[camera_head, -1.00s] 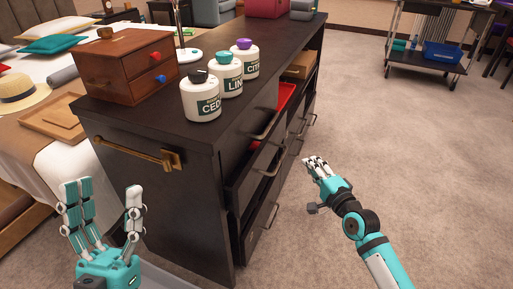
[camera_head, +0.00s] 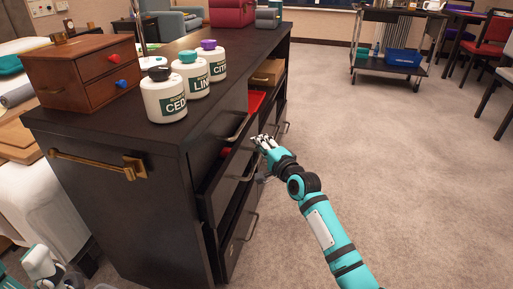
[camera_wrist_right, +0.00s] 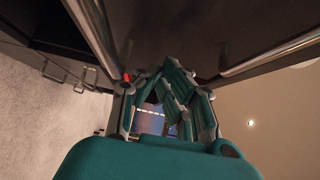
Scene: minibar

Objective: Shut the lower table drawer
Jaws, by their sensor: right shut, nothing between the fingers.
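The dark table (camera_head: 125,215) has a column of drawers on its right-hand front, with bar handles one above another. A drawer (camera_head: 212,193) below the top one stands partly pulled out, with a handle (camera_head: 250,166) on its front and something red inside. A lower handle (camera_head: 252,228) shows beneath it. My right gripper (camera_head: 262,141) is shut and empty, close to the drawer fronts; I cannot tell whether it touches them. In the right wrist view its fingers (camera_wrist_right: 165,95) lie between dark panels and metal bars. My left gripper (camera_head: 38,264) is mostly cut off at the lower left.
On the table stand three white jars (camera_head: 190,78) and a small wooden chest (camera_head: 85,68) with red and blue knobs. A red tray (camera_head: 256,102) shows in the table's side. The carpet (camera_head: 400,190) on the right is open. A cart (camera_head: 390,60) stands behind.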

